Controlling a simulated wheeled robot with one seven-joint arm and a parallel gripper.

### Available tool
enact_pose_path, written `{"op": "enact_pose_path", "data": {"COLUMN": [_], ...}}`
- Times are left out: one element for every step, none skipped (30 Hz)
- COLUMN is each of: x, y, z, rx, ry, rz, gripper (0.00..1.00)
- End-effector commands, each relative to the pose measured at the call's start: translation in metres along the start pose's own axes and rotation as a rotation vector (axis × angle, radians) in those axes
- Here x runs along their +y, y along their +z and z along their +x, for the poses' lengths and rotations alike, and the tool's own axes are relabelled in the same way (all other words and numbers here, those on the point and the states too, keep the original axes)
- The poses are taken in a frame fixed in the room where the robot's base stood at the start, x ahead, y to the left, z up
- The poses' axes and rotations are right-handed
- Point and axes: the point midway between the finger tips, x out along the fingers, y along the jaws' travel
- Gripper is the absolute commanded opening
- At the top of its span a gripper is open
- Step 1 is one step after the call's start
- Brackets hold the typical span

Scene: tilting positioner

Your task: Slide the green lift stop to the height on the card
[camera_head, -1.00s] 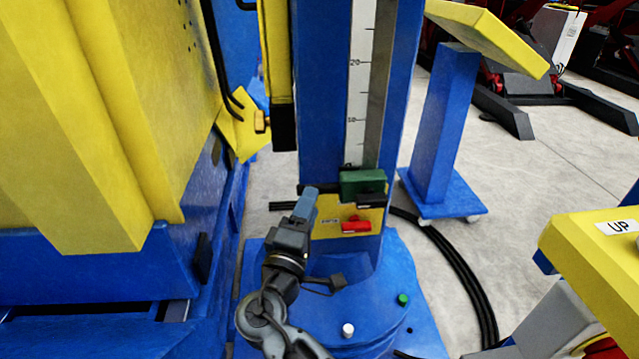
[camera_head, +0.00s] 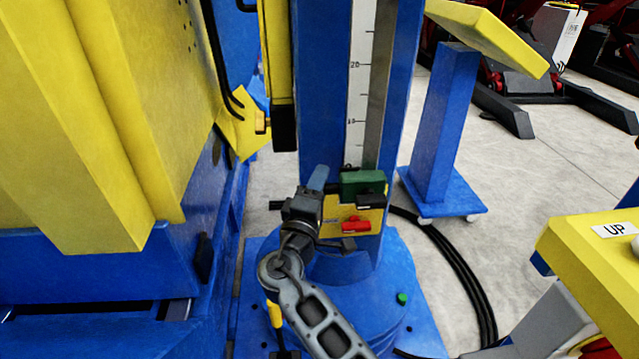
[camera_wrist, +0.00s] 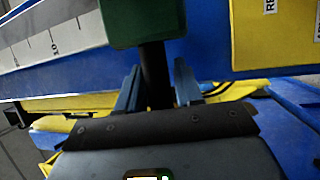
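The green lift stop (camera_head: 362,184) sits low on the blue column, below the 10 mark of the white scale (camera_head: 356,100). The wrist view shows the green block (camera_wrist: 143,20) at the top, with a dark bar (camera_wrist: 155,72) reaching from it between my fingers. My gripper (camera_head: 317,180) is just left of the stop in the head view. In the wrist view my gripper (camera_wrist: 157,88) is open, with a gap between each finger and the bar. I see no readable height card.
A yellow machine (camera_head: 130,110) stands close on the left. A yellow-topped blue stand (camera_head: 445,120) is at the right. A yellow panel marked UP (camera_head: 590,260) is at the lower right. Black cables (camera_head: 470,270) cross the floor.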

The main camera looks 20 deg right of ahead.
Motion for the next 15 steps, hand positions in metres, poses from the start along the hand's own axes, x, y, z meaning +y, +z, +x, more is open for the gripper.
{"op": "enact_pose_path", "data": {"x": [0.0000,0.0000,0.0000,0.0000,-0.0001,-0.0001,-0.0001,-0.0001,-0.0002,-0.0002,-0.0002,-0.0002,-0.0003,-0.0003,-0.0003], "y": [0.0000,0.0000,0.0000,0.0000,0.0000,0.0000,0.0000,0.0000,0.0000,0.0000,0.0000,0.0000,0.0000,0.0000,0.0000], "z": [-0.0001,-0.0001,-0.0002,-0.0002,-0.0002,-0.0002,-0.0002,-0.0002,-0.0003,-0.0003,-0.0003,-0.0003,-0.0003,-0.0003,-0.0004], "rx": [0.000,0.000,0.000,0.000,0.000,0.000,0.000,0.000,0.000,0.000,0.000,0.000,0.000,0.000,0.000], "ry": [0.000,0.000,0.000,0.000,0.000,0.000,0.000,0.000,0.000,0.000,0.000,0.000,0.000,0.000,0.000], "rz": [0.000,0.000,0.000,0.000,0.000,0.000,0.000,0.000,0.000,0.000,0.000,0.000,0.000,0.000,0.000], "gripper": [0.30,0.27,0.24,0.21,0.18,0.14,0.11,0.08,0.04,0.02,0.00,0.00,0.00,0.00,0.00]}}
